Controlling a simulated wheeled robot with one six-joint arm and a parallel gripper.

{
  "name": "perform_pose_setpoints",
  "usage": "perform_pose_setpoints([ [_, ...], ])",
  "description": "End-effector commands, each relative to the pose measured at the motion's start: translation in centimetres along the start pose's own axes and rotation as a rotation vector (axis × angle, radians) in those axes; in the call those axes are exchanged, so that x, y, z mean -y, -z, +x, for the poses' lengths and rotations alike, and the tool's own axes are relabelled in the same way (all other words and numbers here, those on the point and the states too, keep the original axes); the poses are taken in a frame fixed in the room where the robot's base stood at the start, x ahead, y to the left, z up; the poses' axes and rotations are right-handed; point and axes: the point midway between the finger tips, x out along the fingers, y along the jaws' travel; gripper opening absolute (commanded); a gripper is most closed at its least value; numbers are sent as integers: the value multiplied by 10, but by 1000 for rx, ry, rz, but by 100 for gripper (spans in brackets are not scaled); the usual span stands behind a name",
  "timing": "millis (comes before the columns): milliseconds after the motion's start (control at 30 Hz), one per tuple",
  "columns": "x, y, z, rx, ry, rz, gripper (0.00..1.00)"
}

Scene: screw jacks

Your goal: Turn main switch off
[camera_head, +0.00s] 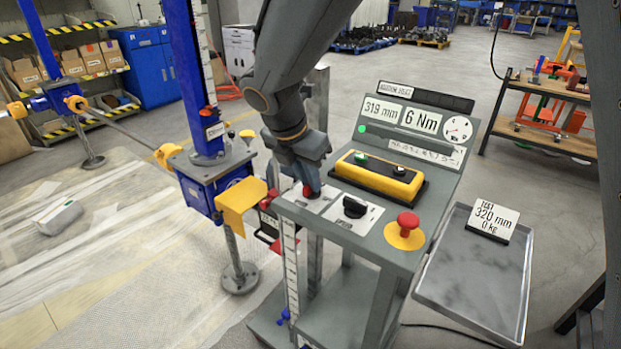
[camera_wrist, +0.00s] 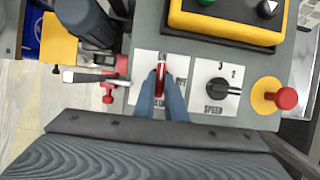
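The main switch is a red handle on a white plate at the left of the grey console's sloped top; it shows in the wrist view (camera_wrist: 160,79) and in the head view (camera_head: 309,192). In the wrist view the handle points roughly up and down the picture. My gripper (camera_wrist: 161,92) has its two blue-grey fingers on either side of the handle, close against it with no clear gap. In the head view my gripper (camera_head: 306,180) comes down onto the switch from above and hides part of it.
To the switch's right are a black speed knob (camera_head: 354,207) and a red emergency stop (camera_head: 407,221) on yellow. A yellow button box (camera_head: 378,177) lies above them. A green light (camera_head: 362,129) shows beside the displays. A blue screw jack (camera_head: 211,178) stands close left.

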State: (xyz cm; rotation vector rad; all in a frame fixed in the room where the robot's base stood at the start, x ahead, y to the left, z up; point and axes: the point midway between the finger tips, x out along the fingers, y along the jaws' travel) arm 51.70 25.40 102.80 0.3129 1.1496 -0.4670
Motion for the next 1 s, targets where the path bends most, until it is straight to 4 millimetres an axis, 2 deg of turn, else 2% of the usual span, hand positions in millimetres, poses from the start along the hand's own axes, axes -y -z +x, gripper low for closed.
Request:
perform_pose_setpoints([
  [433, 0, -1, -1, 1, 46, 98, 0],
  [1000, -4, -3, -1, 2, 239, 567, 0],
])
